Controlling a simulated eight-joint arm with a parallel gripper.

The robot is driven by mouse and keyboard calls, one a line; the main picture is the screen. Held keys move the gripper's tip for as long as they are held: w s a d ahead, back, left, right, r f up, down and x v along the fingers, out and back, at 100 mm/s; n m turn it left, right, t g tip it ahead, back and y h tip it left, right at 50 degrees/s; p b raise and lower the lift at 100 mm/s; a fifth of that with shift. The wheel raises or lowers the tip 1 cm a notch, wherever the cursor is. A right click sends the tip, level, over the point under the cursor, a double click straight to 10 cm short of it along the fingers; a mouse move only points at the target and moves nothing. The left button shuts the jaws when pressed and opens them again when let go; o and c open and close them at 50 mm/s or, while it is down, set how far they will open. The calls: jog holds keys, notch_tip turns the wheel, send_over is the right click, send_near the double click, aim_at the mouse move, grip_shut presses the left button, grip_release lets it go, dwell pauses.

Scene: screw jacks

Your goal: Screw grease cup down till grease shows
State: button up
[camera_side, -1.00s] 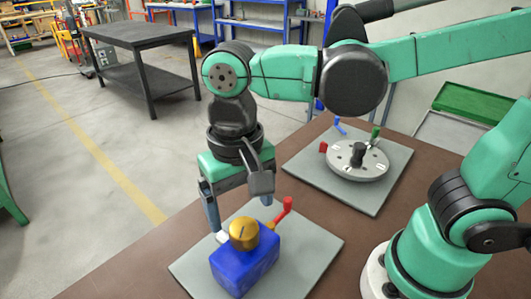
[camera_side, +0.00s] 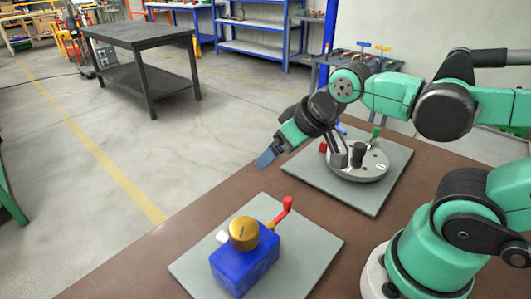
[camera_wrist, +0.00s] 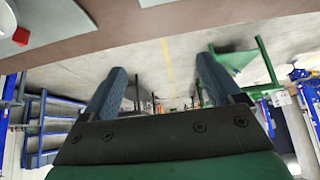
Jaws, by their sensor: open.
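The grease cup (camera_side: 243,233) is a brass-coloured round cap on top of a blue block (camera_side: 245,268). The block stands on a grey plate (camera_side: 315,252) at the front of the brown table. A red-handled lever (camera_side: 284,210) and a small white part (camera_side: 222,236) sit beside the cap. No grease can be made out. My gripper (camera_side: 267,158) is up and behind the block, tilted down to the left, well clear of the cup. In the wrist view its two blue fingers (camera_wrist: 165,88) are spread apart with nothing between them. The cup does not show in that view.
A second grey plate (camera_side: 378,205) behind carries a round grey disc fixture (camera_side: 362,170) with red, green and blue parts, close to my arm. The brown table (camera_side: 150,262) is bare between the plates. A dark workbench (camera_side: 140,40) stands beyond on the floor.

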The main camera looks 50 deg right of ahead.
jog(key=shift+d, duration=0.25)
jog(key=n+g, duration=0.4)
jog(key=n, duration=0.5)
send_over(244, 226)
jog(key=w+d, duration=0.2)
jog(key=d, duration=0.3)
jog(key=shift+w+a+r+y, duration=0.2)
jog(key=shift+a+r+y, duration=0.05)
jog(key=shift+r+y, duration=0.15)
jog(key=a+n+g, duration=0.1)
jog(key=n, duration=0.1)
jog(key=s+a+n+g, duration=0.1)
jog(key=a+n, duration=0.1)
jog(key=s+a+n+h, duration=0.1)
jog(key=n, duration=0.1)
jog(key=shift+s+a+r+g, duration=0.15)
jog(key=shift+a+g, duration=0.1)
jog(key=shift+g, duration=0.15)
jog(key=shift+a+f, duration=0.1)
jog(key=shift+f, duration=2.65)
